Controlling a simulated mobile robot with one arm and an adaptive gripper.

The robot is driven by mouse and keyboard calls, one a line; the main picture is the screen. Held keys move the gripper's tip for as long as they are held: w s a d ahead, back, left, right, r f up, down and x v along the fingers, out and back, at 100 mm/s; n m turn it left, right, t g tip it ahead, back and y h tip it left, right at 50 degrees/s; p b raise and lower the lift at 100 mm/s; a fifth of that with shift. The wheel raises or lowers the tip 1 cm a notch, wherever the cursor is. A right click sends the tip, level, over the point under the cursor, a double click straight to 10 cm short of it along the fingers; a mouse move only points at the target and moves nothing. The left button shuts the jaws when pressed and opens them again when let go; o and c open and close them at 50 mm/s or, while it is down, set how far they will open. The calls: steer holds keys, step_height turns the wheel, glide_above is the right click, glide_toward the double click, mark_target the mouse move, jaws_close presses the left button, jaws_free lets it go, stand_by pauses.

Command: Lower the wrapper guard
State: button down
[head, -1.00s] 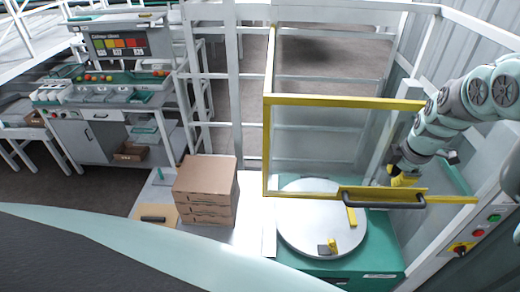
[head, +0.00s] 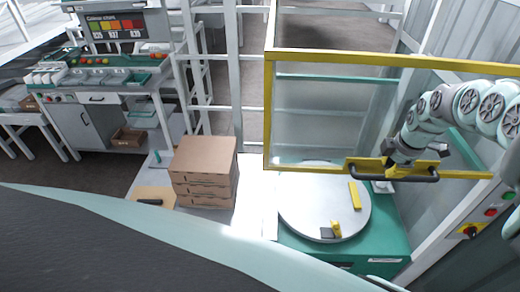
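The wrapper guard (head: 267,115) is a yellow-framed clear panel standing above the round grey turntable (head: 315,215). Its lower yellow bar carries a dark handle (head: 361,176). The bar is above the turntable's far part, so the guard stands raised. My gripper (head: 391,170) is at the handle, coming from the right. Its fingers are dark and small against the bar. I cannot tell whether they close around the handle or only sit beside it.
A stack of brown cartons (head: 204,160) stands on the white table left of the turntable. A control panel (head: 489,212) with green and red buttons is at the right. A sorting bench (head: 100,80) is at the back left. Yellow pieces lie on the turntable.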

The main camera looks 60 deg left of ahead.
steer(key=shift+a+r+p, duration=0.1)
steer(key=shift+a+p, duration=0.2)
steer(key=shift+a, duration=0.1)
steer(key=shift+f, duration=0.2)
steer(key=shift+d+f+p, duration=0.25)
steer(key=shift+f+p, duration=0.45)
steer(key=shift+f, duration=0.05)
steer(key=shift+f, duration=0.1)
step_height(320, 180, down, 52)
steer(key=b, duration=5.2)
steer(key=shift+w+d, duration=0.1)
